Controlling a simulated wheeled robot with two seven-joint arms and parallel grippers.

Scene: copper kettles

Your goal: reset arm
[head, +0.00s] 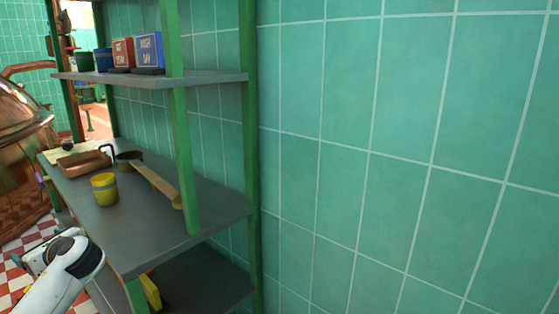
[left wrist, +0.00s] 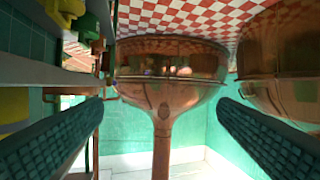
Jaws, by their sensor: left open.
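My left arm comes in at the lower left of the head view, with its white and black gripper (head: 38,258) just left of the shelf unit's front edge. In the left wrist view the two dark ridged fingers stand wide apart, and the left gripper (left wrist: 160,106) is open with nothing between them. A copper kettle (left wrist: 168,88) shows beyond the fingers, apart from them. My right gripper is in neither view.
A green-posted shelf (head: 150,225) holds a yellow cup (head: 104,189), a copper tray (head: 84,163) and a wooden piece (head: 155,184). Boxes (head: 148,50) stand above. A large copper kettle (head: 20,150) is at left; a tiled wall (head: 400,150) fills the right.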

